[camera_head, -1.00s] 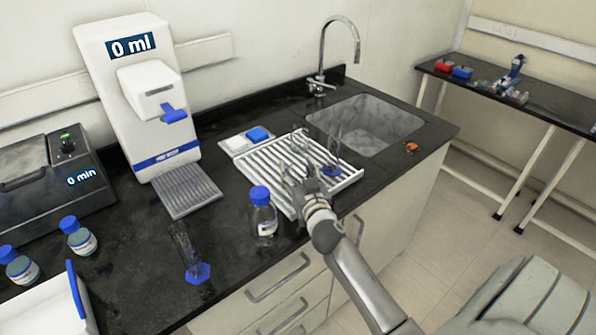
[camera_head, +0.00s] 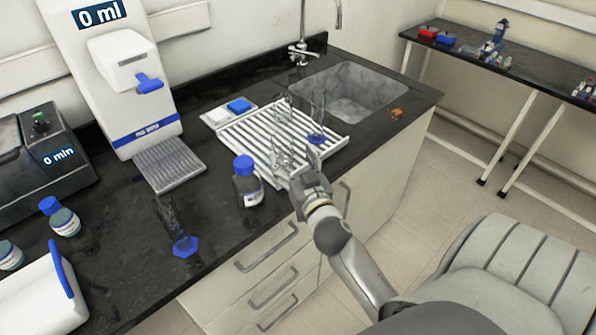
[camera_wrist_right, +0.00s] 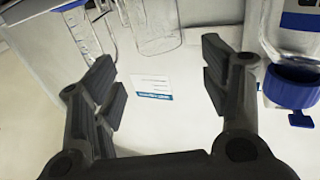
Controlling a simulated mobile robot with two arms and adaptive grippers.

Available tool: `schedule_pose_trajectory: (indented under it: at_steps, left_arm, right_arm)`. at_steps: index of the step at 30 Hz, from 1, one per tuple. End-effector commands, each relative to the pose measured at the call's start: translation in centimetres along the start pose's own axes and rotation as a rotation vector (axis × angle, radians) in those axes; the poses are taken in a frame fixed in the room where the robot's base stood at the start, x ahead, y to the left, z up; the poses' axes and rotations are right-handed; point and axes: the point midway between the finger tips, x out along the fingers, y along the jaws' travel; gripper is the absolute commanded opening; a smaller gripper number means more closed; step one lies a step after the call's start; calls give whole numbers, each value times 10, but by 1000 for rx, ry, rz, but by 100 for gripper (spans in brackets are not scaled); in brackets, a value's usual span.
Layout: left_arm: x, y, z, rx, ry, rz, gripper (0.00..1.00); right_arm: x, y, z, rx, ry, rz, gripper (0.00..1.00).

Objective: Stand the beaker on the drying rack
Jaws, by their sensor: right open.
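The clear glass beaker (camera_head: 282,152) stands upright on the white slatted drying rack (camera_head: 243,137), near its front edge. It also shows at the top of the right wrist view (camera_wrist_right: 156,27). My right gripper (camera_head: 304,168) is open and empty at the rack's front edge, apart from the beaker. In the wrist view its two fingers (camera_wrist_right: 163,82) are spread, with the beaker beyond them and nothing between the pads. The clear glass makes its outline faint in the head view. My left gripper is not in view.
A blue-based glass cylinder (camera_head: 317,137) stands on the rack beside the beaker. A blue-capped bottle (camera_head: 247,183) stands left of my right gripper. Another blue-based cylinder (camera_head: 184,246) stands on the counter. The sink (camera_head: 350,90) lies behind the rack.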

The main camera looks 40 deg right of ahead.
Motion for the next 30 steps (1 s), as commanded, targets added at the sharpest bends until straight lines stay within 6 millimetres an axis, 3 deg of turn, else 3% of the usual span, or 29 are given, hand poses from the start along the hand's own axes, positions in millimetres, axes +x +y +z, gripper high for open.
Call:
schedule_pose_trajectory:
  at_steps: [3, 9, 30]
  left_arm:
    - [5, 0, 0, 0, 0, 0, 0]
    - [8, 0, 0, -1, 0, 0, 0]
    - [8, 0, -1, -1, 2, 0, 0]
  right_arm:
    - [-18, 0, 2, 1, -1, 0, 70]
    - [-32, 0, 0, 1, 1, 1, 70]
    - [-34, 0, 0, 0, 1, 0, 70]
